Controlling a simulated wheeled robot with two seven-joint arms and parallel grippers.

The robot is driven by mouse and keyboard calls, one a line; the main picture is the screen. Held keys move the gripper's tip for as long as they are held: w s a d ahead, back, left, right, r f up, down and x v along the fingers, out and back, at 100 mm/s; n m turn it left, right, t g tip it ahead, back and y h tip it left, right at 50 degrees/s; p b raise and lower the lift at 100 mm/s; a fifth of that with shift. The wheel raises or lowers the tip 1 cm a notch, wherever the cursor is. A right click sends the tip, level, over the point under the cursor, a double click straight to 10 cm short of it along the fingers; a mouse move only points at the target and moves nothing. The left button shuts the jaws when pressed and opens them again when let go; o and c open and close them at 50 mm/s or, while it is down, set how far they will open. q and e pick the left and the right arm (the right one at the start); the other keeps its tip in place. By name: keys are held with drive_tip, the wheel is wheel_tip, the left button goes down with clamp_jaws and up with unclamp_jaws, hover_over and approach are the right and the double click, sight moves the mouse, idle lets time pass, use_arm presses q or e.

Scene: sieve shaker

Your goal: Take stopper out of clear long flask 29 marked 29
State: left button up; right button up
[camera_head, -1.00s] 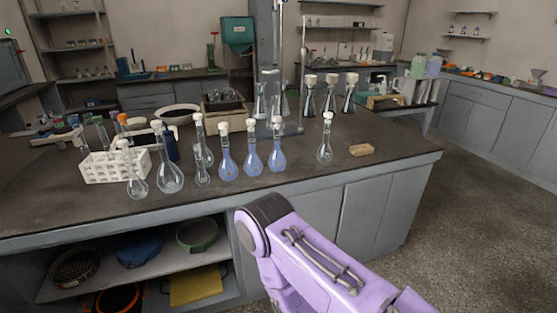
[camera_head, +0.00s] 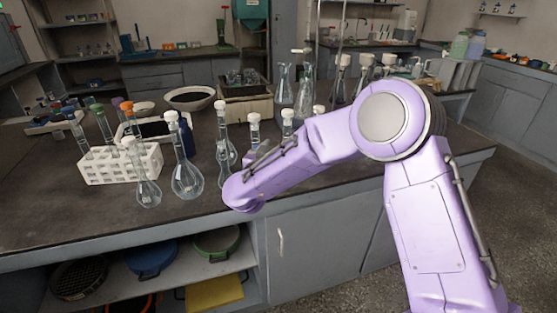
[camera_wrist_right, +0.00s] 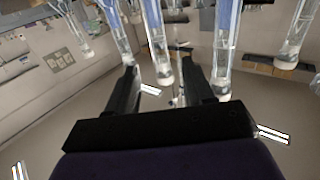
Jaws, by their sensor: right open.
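Clear long-necked flasks with white stoppers stand on the dark bench in the head view: one at front left (camera_head: 147,190), one beside it (camera_head: 186,178), one behind (camera_head: 226,150). No number 29 is readable, so I cannot tell which is flask 29. In the right wrist view, my right gripper (camera_wrist_right: 160,68) is open and empty. Stoppered necks appear upside down beyond it; one stopper (camera_wrist_right: 163,78) shows between the fingers, apart from them. My left gripper is out of view.
A white rack (camera_head: 120,166) with tubes stands left of the flasks. A dark blue bottle (camera_head: 187,140) and a bowl (camera_head: 190,98) are behind. More stoppered flasks crowd close around the right gripper. The bench front edge (camera_head: 120,244) is clear at left.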

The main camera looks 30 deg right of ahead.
sight(286, 130)
drive_tip(key=x, duration=0.3)
drive_tip(key=r+p+x, duration=0.1)
drive_tip(key=x, duration=0.6)
drive_tip(key=shift+w+d+r+p, duration=0.1)
drive_tip(key=shift+d+r+p, duration=0.15)
drive_tip(key=shift+p, duration=0.1)
drive_tip(key=shift+a, duration=0.1)
drive_tip(key=shift+c, duration=0.7)
clamp_jaws()
